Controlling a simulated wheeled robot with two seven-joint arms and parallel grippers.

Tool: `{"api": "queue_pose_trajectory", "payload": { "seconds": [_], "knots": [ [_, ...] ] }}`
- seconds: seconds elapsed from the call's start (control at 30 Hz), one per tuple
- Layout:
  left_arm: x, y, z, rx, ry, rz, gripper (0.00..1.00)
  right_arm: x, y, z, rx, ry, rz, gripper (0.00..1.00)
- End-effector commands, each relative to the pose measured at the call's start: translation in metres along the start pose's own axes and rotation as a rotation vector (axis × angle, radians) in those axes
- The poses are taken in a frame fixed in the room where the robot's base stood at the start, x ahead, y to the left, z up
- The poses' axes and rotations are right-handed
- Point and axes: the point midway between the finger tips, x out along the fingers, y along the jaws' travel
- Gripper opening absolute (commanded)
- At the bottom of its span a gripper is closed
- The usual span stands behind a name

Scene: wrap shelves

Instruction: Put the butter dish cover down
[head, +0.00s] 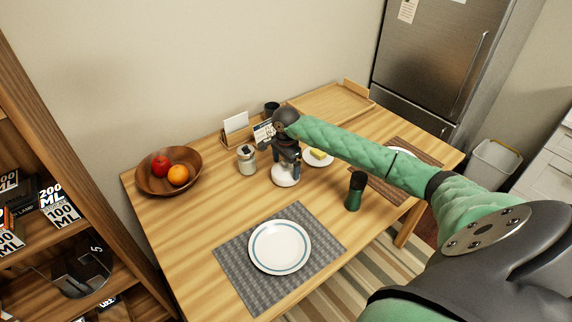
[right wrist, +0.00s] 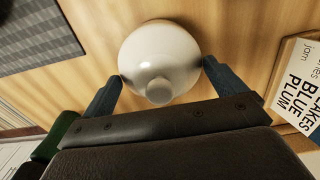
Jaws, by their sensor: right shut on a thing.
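The white domed butter dish cover (head: 285,177) is below my right gripper (head: 287,160) in the head view, over the middle of the table. In the right wrist view the round cover (right wrist: 160,55), with its knob towards the camera, sits between the two blue fingers of my right gripper (right wrist: 163,72), which is shut on it. The cover is at or very near the wood; I cannot tell whether it touches. The butter dish (head: 319,157), a white plate with yellow butter, stands uncovered to the right of the cover. My left gripper is not in view.
A jar (head: 246,159) stands left of the cover, and a dark green shaker (head: 355,191) stands to the right. A card holder (head: 236,124) is behind. A plate (head: 279,247) on a grey mat (head: 233,270) lies in front. A fruit bowl (head: 151,184) is far left.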

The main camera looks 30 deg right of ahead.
Motion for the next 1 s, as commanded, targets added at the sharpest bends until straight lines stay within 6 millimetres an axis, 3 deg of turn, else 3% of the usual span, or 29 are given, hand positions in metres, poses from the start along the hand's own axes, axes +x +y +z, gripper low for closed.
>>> {"api": "queue_pose_trajectory", "payload": {
  "seconds": [0.27,0.9,0.93,1.0],
  "knots": [
    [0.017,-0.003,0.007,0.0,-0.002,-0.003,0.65,0.009,0.0,0.0,0.0,0.0,-0.001,0.72],
    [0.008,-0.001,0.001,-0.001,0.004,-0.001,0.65,0.012,0.0,0.0,0.0,0.0,-0.001,0.72],
    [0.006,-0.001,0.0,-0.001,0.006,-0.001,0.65,0.012,0.0,0.0,0.0,0.0,-0.001,0.98],
    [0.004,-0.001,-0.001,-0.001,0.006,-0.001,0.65,0.011,0.0,0.0,0.0,0.0,-0.001,1.0]
  ]
}}
